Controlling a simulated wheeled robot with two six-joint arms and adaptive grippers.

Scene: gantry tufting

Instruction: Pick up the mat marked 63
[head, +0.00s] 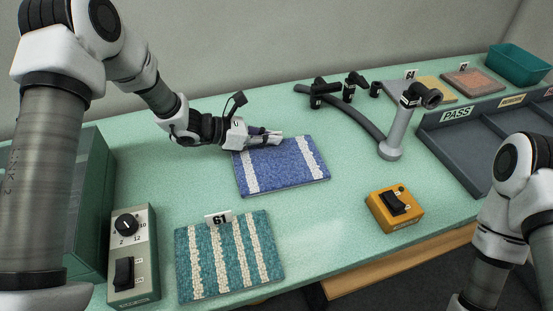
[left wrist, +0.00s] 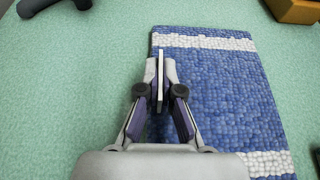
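A blue mat (head: 281,164) with a white stripe near each end lies flat in the middle of the bench. No number can be read on it. In the left wrist view the mat (left wrist: 215,95) lies under and right of the fingers. My left gripper (head: 276,138) is at its far edge. In the left wrist view the fingers (left wrist: 161,75) are close together on a thin white upright plate (left wrist: 160,62), seen edge-on at the mat's edge. It looks like a number tag. Of my right side only the arm shows; its gripper is out of view.
A teal striped mat (head: 230,256) tagged 61 lies in front. A control box (head: 133,256) stands at left, a yellow switch box (head: 395,208) at right. Behind are a tufting-like tool (head: 398,125), further tagged mats (head: 473,82), a PASS tray (head: 440,147) and a green bin (head: 518,66).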

